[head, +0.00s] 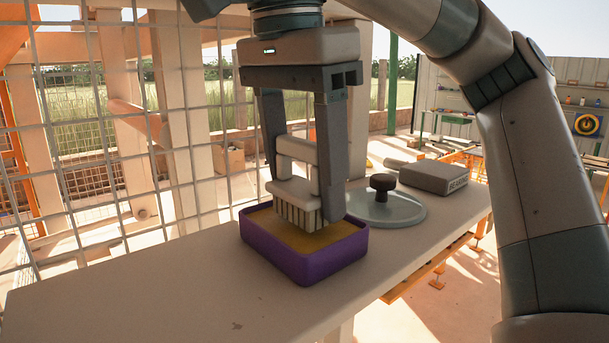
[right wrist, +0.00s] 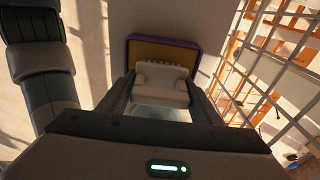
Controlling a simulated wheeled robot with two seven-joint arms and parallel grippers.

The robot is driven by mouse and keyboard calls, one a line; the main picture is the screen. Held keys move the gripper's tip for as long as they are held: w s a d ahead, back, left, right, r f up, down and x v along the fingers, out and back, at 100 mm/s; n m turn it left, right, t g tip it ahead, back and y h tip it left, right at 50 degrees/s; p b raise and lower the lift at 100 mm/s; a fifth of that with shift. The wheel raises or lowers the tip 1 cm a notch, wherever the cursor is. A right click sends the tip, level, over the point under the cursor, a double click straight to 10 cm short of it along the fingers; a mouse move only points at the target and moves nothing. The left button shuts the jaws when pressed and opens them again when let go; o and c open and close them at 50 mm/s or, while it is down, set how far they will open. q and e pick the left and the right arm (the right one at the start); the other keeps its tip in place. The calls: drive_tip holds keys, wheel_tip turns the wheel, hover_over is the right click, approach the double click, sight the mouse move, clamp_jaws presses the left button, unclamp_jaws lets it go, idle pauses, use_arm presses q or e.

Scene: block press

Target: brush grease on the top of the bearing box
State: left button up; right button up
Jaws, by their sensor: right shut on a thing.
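My right gripper (head: 302,160) is shut on the handle of a pale brush (head: 293,192) with its bristles pointing down. The brush is over the purple tub (head: 305,267), which holds yellow-brown grease (head: 342,231); the bristle tips are at or just above the grease, I cannot tell which. In the right wrist view the brush (right wrist: 161,84) sits between the fingers with the tub (right wrist: 190,43) beyond it. The grey bearing box (head: 434,177), lettered on its front side, lies flat further back on the bench. My left gripper is not in view.
A round glass lid (head: 403,209) with a dark knob lies on the bench (head: 150,300) between the tub and the bearing box. A wire mesh fence (head: 85,150) runs along the bench's left side. The near part of the bench is clear.

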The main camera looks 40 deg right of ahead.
sight(305, 139)
drive_tip(key=shift+f, duration=0.5)
idle(2.3)
drive_tip(key=shift+r, duration=3.6)
